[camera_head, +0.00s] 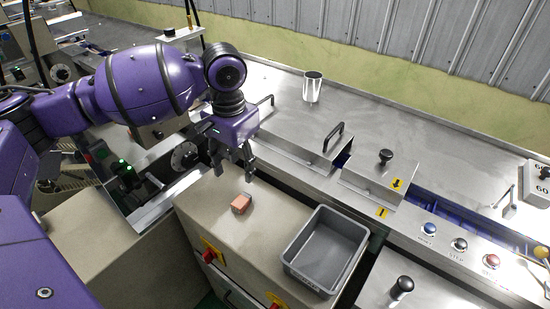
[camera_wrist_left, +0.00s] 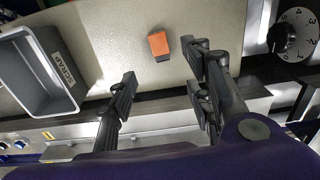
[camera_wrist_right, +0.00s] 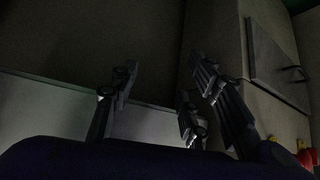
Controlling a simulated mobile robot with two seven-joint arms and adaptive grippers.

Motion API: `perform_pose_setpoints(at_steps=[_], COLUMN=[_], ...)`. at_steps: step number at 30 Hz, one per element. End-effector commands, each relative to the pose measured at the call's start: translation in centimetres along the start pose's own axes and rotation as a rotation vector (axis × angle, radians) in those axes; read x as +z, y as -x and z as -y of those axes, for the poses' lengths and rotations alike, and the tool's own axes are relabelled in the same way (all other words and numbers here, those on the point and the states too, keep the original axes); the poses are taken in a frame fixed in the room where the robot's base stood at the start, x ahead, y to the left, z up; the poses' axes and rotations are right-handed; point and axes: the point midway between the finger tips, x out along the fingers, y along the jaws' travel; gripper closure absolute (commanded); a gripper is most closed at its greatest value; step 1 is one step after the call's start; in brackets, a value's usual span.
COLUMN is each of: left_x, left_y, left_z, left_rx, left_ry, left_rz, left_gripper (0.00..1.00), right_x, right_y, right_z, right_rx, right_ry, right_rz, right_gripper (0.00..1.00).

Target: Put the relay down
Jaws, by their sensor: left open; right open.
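The relay, a small orange-brown block (camera_head: 241,203), lies on the beige cabinet top, left of the grey bin. It also shows in the left wrist view (camera_wrist_left: 158,44), beyond the fingertips and between their lines. My left gripper (camera_head: 232,168) is open and empty, a little behind and above the block, apart from it. Its spread fingers show in the left wrist view (camera_wrist_left: 160,75). My right gripper (camera_wrist_right: 160,80) is open and empty in the dark right wrist view, facing cabinet sides. It is not seen in the head view.
A grey bin (camera_head: 290,250), labelled SCRAP in the left wrist view, stands right of the block. A metal cup (camera_head: 312,87) stands on the machine top behind. Handled covers (camera_head: 310,140) and buttons (camera_head: 460,244) line the machine. Bare cabinet top (camera_head: 215,215) surrounds the block.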

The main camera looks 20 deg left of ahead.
Motion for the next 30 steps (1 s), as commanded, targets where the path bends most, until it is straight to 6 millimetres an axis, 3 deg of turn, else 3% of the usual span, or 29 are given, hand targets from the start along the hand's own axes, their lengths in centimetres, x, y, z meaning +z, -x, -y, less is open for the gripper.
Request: perform_pose_setpoints(at_steps=[5, 12, 19, 25, 30], left_x=[0.4, 0.5, 0.5, 0.6, 0.5], left_y=[-3.3, -6.3, -8.2, -11.3, -12.0], left_z=[0.5, 0.5, 0.2, 0.0, 0.0], left_rx=[0.005, 0.006, 0.005, 0.005, 0.003], left_ry=[0.043, 0.048, 0.047, 0.048, 0.047], left_rz=[0.006, 0.011, 0.009, 0.009, 0.006], left_gripper=[0.52, 0.52, 0.52, 0.52, 0.52], right_x=[-1.4, -0.5, -0.5, -0.7, -1.3], right_y=[0.5, 0.7, 0.7, 0.6, 0.3], right_z=[0.0, 0.0, 0.0, 0.1, 0.3], right_rx=[-0.003, -0.004, -0.003, -0.004, -0.006], right_ry=[0.003, 0.005, 0.004, 0.0, -0.002], right_rz=[-0.016, -0.001, -0.001, -0.005, -0.014], right_gripper=[0.57, 0.57, 0.57, 0.57, 0.57])
